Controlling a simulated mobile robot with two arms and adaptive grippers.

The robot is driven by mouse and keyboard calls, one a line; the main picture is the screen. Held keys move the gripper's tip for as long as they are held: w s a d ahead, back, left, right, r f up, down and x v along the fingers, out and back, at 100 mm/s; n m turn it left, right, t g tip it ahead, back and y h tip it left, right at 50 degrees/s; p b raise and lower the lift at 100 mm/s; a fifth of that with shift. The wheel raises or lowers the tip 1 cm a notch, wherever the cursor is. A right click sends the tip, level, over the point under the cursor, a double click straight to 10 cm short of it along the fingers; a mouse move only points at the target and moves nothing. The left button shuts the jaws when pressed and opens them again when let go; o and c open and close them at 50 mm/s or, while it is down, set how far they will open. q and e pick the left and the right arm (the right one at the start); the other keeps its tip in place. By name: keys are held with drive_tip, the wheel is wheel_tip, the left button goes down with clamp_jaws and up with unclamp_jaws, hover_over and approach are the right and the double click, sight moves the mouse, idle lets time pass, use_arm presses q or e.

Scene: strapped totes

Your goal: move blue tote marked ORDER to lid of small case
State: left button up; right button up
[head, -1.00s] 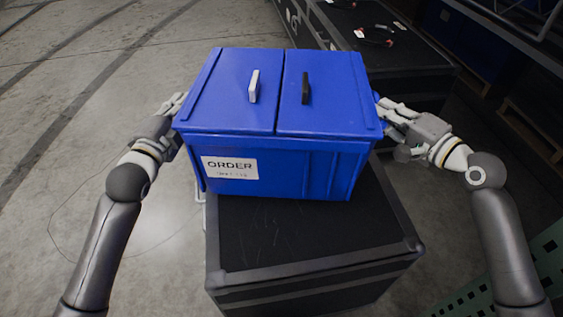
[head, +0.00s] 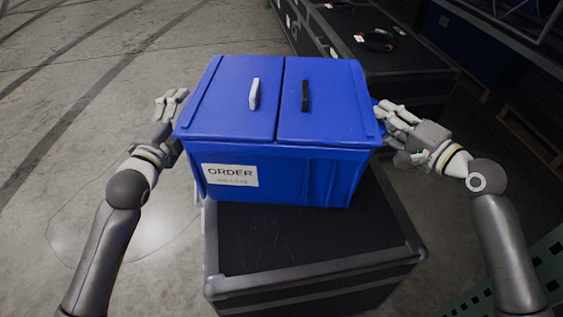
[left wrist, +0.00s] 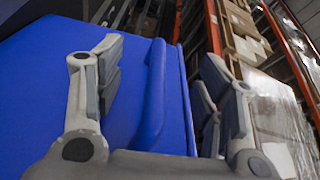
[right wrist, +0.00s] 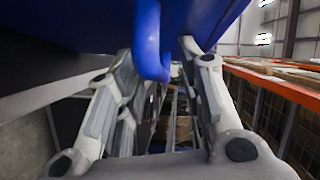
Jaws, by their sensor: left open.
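The blue tote (head: 320,175), with two lid flaps and a white ORDER label (head: 230,175), sits upright on the black case (head: 290,248) in front of me. One flap has a white handle, the other a black one. My left gripper (head: 172,103) is open beside the tote's left side; its fingers stand apart at a blue side ridge in the left wrist view (left wrist: 163,75). My right gripper (head: 392,113) is at the tote's right side. In the right wrist view a blue loop (right wrist: 150,45) lies between its fingers; whether they grip it is unclear.
A longer black case (head: 390,50) stands behind the tote, with a dark coiled item (head: 376,40) on top. A green perforated panel (head: 535,275) is at the lower right. Shelving with blue bins is at the right. The floor at the left is clear.

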idle(0.3)
use_arm(q)
drive_tip(key=s+a, duration=0.1)
drive_tip(key=s, duration=1)
drive_tip(key=shift+s+a+f, duration=0.2)
drive_tip(key=shift+s+a, duration=0.15)
drive_tip(key=shift+s, duration=0.05)
use_arm(e)
drive_tip(key=o, duration=0.8)
drive_tip(key=shift+r, duration=0.1)
wheel_tip(320, 180, up, 10)
drive_tip(key=shift+d, duration=0.1)
